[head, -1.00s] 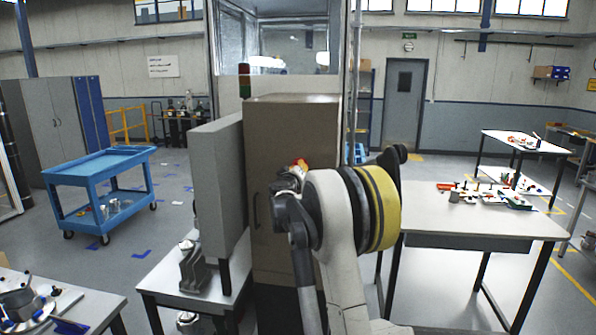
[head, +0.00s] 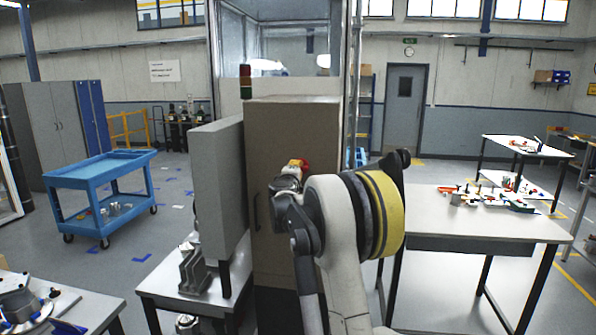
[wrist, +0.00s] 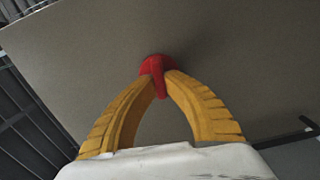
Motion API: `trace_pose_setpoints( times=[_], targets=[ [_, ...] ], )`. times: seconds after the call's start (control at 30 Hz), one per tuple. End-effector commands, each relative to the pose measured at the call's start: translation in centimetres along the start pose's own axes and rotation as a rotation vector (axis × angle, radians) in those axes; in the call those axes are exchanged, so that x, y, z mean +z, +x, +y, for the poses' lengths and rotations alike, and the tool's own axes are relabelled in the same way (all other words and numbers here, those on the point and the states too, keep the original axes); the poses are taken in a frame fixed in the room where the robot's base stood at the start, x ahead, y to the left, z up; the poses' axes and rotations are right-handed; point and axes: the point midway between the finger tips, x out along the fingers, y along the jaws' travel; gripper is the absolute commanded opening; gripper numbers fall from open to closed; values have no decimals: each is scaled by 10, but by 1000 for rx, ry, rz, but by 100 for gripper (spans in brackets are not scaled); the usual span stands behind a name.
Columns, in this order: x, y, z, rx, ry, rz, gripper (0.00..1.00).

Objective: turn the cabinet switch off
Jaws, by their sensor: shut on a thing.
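The cabinet (head: 292,130) is a tall brown-grey box in the middle of the head view, with a dark vertical handle on its front. Its switch (wrist: 154,66) is a red knob on the flat panel in the wrist view. A bit of red and yellow around the switch (head: 304,165) shows above my arm in the head view. My gripper (wrist: 157,80) has two yellow ribbed fingers, shut on the red knob from both sides. The knob's raised grip runs roughly up and down in the wrist view. My arm hides the cabinet's lower front in the head view.
A grey panel (head: 216,180) stands just left of the cabinet, by a small table (head: 163,284) with metal parts. A white-topped table (head: 480,225) with parts is at right. A blue cart (head: 100,168) stands on open floor at left.

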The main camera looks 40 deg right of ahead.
Motion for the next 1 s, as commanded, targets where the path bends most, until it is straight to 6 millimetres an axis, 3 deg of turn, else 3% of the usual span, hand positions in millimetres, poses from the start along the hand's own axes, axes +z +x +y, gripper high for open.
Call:
trace_pose_setpoints(
  times=[0.73,0.8,0.83,1.0],
  targets=[
    [0,0,0,0,-87,0,0],
    [0,0,0,0,-86,0,30],
    [0,0,0,0,-86,0,34],
    [0,0,0,0,-86,0,34]
  ],
)
